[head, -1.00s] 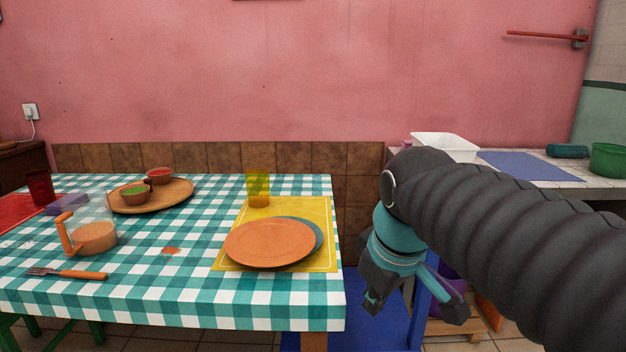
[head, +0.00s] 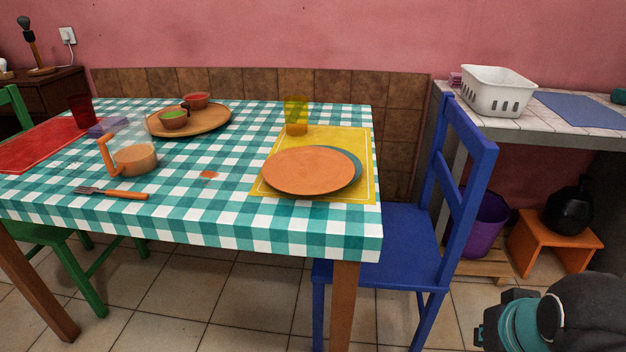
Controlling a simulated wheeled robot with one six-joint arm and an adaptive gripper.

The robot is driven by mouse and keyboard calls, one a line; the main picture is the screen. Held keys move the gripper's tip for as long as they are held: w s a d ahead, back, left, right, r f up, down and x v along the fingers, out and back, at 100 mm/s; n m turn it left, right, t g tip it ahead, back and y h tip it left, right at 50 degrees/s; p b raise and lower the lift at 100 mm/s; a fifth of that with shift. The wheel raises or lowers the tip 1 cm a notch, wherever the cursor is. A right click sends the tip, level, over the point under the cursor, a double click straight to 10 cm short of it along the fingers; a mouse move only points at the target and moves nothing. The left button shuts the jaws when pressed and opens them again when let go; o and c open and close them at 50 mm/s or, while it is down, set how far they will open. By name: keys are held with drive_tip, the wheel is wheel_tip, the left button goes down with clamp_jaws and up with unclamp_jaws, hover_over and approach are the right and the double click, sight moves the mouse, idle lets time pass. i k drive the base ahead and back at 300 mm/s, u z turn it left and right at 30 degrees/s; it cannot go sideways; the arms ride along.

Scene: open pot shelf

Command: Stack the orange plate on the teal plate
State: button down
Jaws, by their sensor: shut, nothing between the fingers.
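The orange plate (head: 308,171) lies over the teal plate (head: 352,160) on the yellow placemat (head: 366,188), near the right end of the table. The orange plate sits off-centre, shifted to the left and front. Only a crescent of the teal plate shows at its right and back edge; the rest is hidden. The orange plate looks nearly level. My gripper (head: 490,332) is at the bottom right, low and well apart from the plates. It is shut and empty, and its fingers are partly cut off or hidden.
The checkered table (head: 230,230) also holds a yellow glass (head: 296,117), a wooden tray (head: 215,123) with bowls, a jug (head: 135,160) and a fork (head: 112,193). A blue chair (head: 400,245) stands at its right end. A counter with a white basket (head: 495,92) is at the right.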

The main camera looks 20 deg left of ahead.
sight(303, 170)
drive_tip(key=z, duration=1.45)
drive_tip(key=k, duration=0.4)
drive_tip(key=u, duration=1.25)
